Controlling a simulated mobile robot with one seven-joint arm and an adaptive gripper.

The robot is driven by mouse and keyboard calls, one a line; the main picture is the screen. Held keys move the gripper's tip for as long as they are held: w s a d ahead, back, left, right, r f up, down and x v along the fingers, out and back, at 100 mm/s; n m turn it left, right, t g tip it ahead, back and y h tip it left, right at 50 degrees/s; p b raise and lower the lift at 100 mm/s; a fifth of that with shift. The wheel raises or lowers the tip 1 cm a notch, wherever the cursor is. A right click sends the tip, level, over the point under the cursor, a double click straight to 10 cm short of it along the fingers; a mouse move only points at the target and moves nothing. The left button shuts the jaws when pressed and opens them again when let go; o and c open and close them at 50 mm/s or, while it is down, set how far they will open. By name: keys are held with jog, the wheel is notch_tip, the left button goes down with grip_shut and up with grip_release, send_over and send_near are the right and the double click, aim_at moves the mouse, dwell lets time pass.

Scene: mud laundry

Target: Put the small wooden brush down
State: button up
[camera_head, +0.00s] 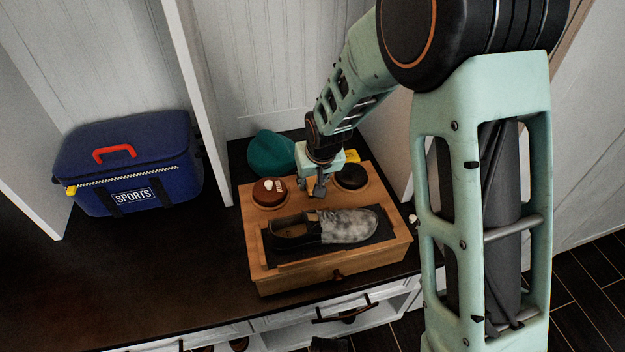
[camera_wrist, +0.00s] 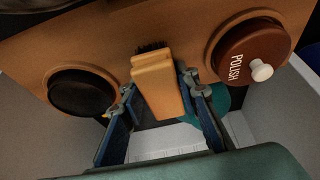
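The small wooden brush (camera_wrist: 156,84) shows in the wrist view as a pale wooden block with dark bristles at its far end. My gripper (camera_wrist: 158,88) has a finger on each side of it and is shut on it. In the head view my gripper (camera_head: 318,190) points down over the back of the wooden shoe-shine box (camera_head: 333,277), between the brown polish tin (camera_head: 269,192) and the black tin (camera_head: 350,177). The brush cannot be made out there. I cannot tell whether it touches the box.
A grey-and-black shoe (camera_head: 340,227) lies on top of the box. A teal rounded object (camera_head: 271,153) and a small yellow item (camera_head: 352,156) are behind it. A blue sports bag (camera_head: 130,165) stands left; the dark bench (camera_head: 170,262) between is clear. White partitions flank the box.

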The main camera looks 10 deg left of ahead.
jog(key=o, duration=0.4)
jog(key=shift+c, duration=0.2)
jog(key=shift+r, duration=0.1)
jog(key=shift+r, duration=0.25)
jog(key=p+v, duration=0.3)
jog(key=v, duration=0.8)
jog(key=shift+r, duration=0.35)
jog(key=shift+s, duration=0.15)
